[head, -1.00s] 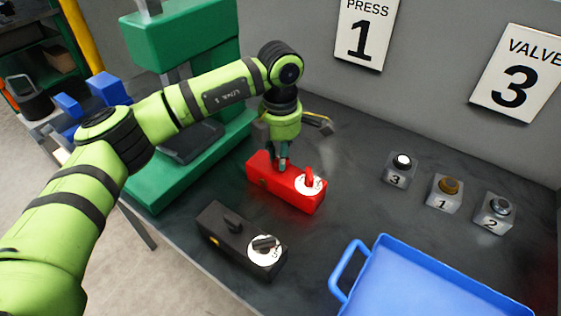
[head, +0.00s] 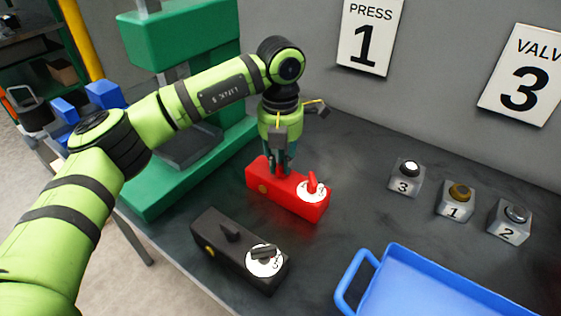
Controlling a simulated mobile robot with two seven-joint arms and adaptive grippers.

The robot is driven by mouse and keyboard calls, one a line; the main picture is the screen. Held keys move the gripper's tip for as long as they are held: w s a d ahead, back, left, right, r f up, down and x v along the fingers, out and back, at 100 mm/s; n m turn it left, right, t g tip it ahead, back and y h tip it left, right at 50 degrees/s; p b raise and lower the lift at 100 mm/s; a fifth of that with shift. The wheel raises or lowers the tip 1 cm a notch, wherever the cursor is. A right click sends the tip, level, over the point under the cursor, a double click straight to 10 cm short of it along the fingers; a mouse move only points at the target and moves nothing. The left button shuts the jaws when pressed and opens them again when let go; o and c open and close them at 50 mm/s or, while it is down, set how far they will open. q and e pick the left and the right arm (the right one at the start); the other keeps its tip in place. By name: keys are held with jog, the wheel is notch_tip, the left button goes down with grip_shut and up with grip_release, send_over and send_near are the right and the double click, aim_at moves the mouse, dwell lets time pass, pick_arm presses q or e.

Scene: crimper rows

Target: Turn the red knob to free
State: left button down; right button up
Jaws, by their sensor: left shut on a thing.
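A red box (head: 263,185) lies on the dark bench. On its right end is a white dial with a red knob (head: 312,183) standing up from it. My left gripper (head: 280,170) points down at the middle of the red box, left of the dial and apart from the red knob. It is shut on a raised part of the box that its fingers hide. A similar black box (head: 211,236) with a raised fin and a black knob (head: 264,252) lies in front. The dial markings are too small to read. My right gripper is not in view.
Three numbered grey blocks with buttons, 3 (head: 405,186), 1 (head: 455,212) and 2 (head: 508,233), stand at right. A blue tray (head: 398,252) is at front right. Bench between them is clear. Wall signs read PRESS 1 and VALV 3.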

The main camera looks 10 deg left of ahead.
pick_arm(q)
jog(key=shift+r, duration=0.1)
dwell(0.4)
jog(key=c, duration=1.1)
grip_release()
jog(key=shift+c, duration=0.2)
notch_tip(320, 180, up, 12)
